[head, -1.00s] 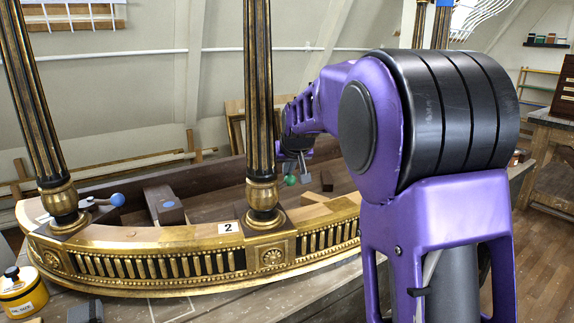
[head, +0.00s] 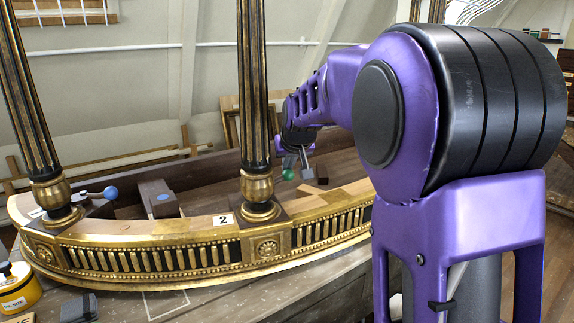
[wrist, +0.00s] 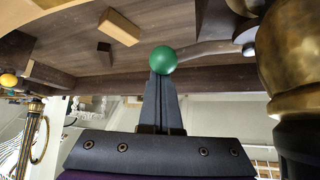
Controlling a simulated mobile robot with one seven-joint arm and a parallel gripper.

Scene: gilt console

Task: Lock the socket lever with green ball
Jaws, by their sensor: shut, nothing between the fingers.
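The green ball (head: 288,174) shows just right of the second fluted leg (head: 254,110), behind the gilt rail. In the wrist view the ball (wrist: 162,60) sits at the tips of my fingers, and the lever's brownish-grey rod (wrist: 210,47) runs from it to the right, toward the gilt leg base (wrist: 300,60). My gripper (head: 305,166) points down close beside the ball. In the wrist view its fingers (wrist: 162,77) are together and empty. The ball overlaps their tips, and I cannot tell whether they touch. The lever's socket end is partly hidden by the leg.
A blue-ball lever (head: 110,192) stands by the left leg (head: 28,100). A "2" label (head: 223,219) lies on the curved gilt rail (head: 165,256). A dark block (head: 157,198) stands behind the rail. A wooden block (wrist: 119,27) lies on the boards near the ball.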

